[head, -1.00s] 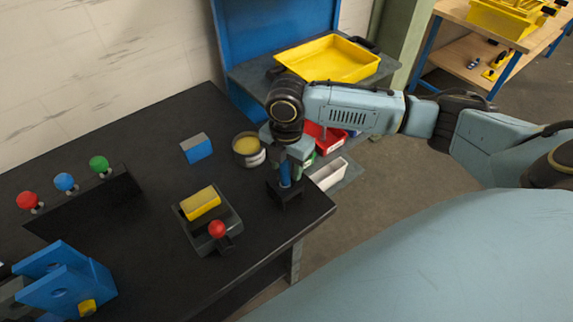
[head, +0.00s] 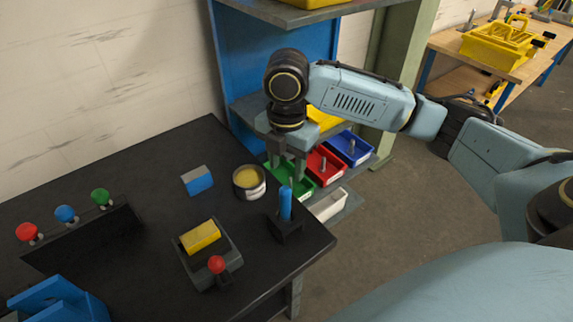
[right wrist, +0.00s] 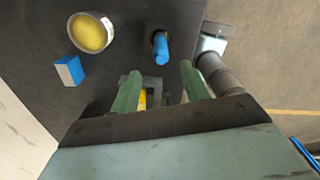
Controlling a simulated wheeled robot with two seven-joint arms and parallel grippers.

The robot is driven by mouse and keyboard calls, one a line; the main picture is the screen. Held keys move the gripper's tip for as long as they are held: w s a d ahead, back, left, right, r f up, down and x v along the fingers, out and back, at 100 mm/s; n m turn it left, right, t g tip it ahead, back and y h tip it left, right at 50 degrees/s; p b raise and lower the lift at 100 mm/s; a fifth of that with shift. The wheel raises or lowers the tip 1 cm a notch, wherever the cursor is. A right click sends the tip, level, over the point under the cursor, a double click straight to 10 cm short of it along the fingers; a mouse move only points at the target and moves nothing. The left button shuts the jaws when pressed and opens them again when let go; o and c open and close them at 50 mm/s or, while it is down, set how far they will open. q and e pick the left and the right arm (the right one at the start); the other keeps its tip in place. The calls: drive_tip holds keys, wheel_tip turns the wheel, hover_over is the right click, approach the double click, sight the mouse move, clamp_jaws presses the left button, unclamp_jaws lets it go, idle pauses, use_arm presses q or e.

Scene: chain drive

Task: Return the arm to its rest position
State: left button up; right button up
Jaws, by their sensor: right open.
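My right gripper (head: 288,175) is open and empty in the head view, with its fingers pointing down. It hangs above and behind a blue-handled tool (head: 286,203), which stands upright in a black holder (head: 286,229) near the table's right corner. In the right wrist view the two green fingers (right wrist: 160,88) are spread apart. The blue handle (right wrist: 161,47) shows beyond them with nothing gripping it. My left gripper is not in view.
The black table (head: 110,240) bears a round tin (head: 249,190), a blue-grey block (head: 197,182), a tray (head: 196,272) with a yellow block, a red-knobbed piece (head: 217,265) and a blue bracket (head: 55,302). Green, red (head: 325,165) and blue bins stand behind my gripper.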

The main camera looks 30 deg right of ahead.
drive_tip(key=s+a+f+m+t+y, duration=0.2)
drive_tip(key=s+a+f+m+y, duration=0.1)
drive_tip(key=s+a+f+m, duration=0.6)
drive_tip(key=s+d+f+m+t+h, duration=0.1)
drive_tip(key=s+d+f+m, duration=0.2)
drive_tip(key=s+m, duration=0.25)
drive_tip(key=s+d+f+m+h, duration=0.2)
drive_tip(key=s+d+f+m, duration=0.1)
drive_tip(key=s+m, duration=0.25)
wheel_tip(320, 180, down, 26)
drive_tip(key=s+f+b, duration=0.1)
drive_tip(key=b, duration=0.2)
drive_tip(key=s+d+f+g+b, duration=0.2)
drive_tip(key=s+f, duration=1.4)
drive_tip(key=f, duration=0.1)
drive_tip(key=shift+f, duration=0.2)
